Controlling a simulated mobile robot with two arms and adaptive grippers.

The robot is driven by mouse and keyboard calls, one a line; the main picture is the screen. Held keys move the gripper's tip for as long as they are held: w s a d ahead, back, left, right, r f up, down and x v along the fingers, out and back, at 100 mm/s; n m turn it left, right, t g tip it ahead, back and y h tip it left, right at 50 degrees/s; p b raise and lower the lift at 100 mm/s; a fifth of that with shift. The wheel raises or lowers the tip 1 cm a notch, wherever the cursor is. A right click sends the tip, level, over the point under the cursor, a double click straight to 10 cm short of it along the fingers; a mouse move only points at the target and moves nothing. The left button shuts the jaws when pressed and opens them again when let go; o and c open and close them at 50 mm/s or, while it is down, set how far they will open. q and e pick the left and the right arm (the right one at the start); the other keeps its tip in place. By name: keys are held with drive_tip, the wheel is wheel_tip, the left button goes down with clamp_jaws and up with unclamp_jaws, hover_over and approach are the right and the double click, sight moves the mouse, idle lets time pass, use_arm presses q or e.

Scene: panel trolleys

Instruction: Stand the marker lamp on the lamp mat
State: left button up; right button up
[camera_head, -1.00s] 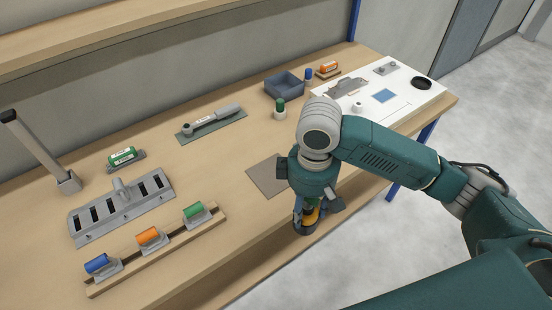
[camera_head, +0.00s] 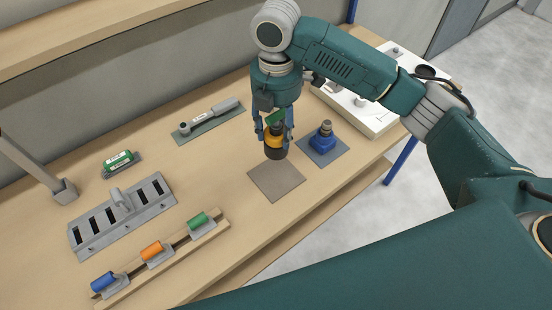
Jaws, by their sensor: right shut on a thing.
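My right gripper (camera_head: 274,133) is shut on the marker lamp (camera_head: 274,145), which has a yellow-orange body and a dark round base. The lamp looks upright, with its base over or just behind the back corner of a flat brown-grey mat (camera_head: 276,183). I cannot tell whether the base touches anything. That mat is bare and appears to be the lamp mat. The gripper fingers hide the lamp's upper part. My left gripper is out of view.
A blue object with a grey top (camera_head: 323,140) stands on a grey-blue mat (camera_head: 333,156) just right. A torque-wrench-like tool (camera_head: 212,116) lies behind left. A slotted grey rack (camera_head: 120,215) and a wooden rail (camera_head: 165,262) with coloured handles are at left. A white board (camera_head: 365,118) is at right.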

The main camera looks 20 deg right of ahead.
sight(276, 151)
wheel_tip(276, 151, down, 8)
drive_tip(key=shift+w+d+r+p, duration=0.1)
drive_tip(key=shift+r+p, duration=0.15)
drive_tip(key=shift+p, duration=0.45)
drive_tip(key=shift+f, duration=0.65)
wheel_tip(276, 151, down, 4)
drive_tip(key=shift+r+p, duration=0.25)
drive_tip(key=shift+p, duration=0.3)
drive_tip(key=shift+f, duration=0.2)
drive_tip(key=shift+f, duration=0.15)
drive_tip(key=o, duration=1.5)
drive_tip(key=shift+c, duration=0.2)
